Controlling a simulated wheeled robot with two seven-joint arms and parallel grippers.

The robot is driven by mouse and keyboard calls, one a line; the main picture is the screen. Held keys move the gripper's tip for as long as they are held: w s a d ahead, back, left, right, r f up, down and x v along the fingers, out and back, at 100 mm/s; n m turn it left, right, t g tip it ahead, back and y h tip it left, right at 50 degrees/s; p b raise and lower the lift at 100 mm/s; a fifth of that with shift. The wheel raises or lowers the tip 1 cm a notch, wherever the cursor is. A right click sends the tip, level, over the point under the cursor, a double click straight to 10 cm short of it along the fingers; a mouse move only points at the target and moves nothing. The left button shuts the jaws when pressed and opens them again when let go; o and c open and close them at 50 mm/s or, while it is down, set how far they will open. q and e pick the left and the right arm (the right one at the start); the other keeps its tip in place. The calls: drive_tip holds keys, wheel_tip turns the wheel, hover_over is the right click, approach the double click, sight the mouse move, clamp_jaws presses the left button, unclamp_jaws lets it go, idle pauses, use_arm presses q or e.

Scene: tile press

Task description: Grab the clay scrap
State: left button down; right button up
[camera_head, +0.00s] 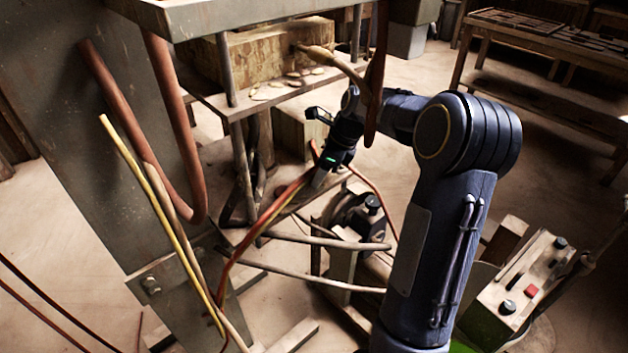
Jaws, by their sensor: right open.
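Several small pale flat pieces that look like clay scraps (277,84) lie on the press's ledge (243,104), in front of a rough wooden block. I cannot tell which one is the task's scrap. My right gripper (319,179) is below and to the right of the ledge, pointing down beside the press frame, among hoses. It is open, with no scrap seen in it. Its fingers are small and partly hard to make out. My left gripper is not in view.
The wooden block (262,55) sits under the press's metal top (215,15). A control box (520,285) stands at the lower right. A wooden rack (550,40) stands behind.

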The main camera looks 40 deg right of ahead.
drive_tip(key=shift+w+a+f, duration=0.1)
drive_tip(key=shift+f, duration=0.3)
drive_tip(key=shift+c, duration=0.4)
drive_tip(key=c, duration=1)
drive_tip(key=shift+r, duration=0.15)
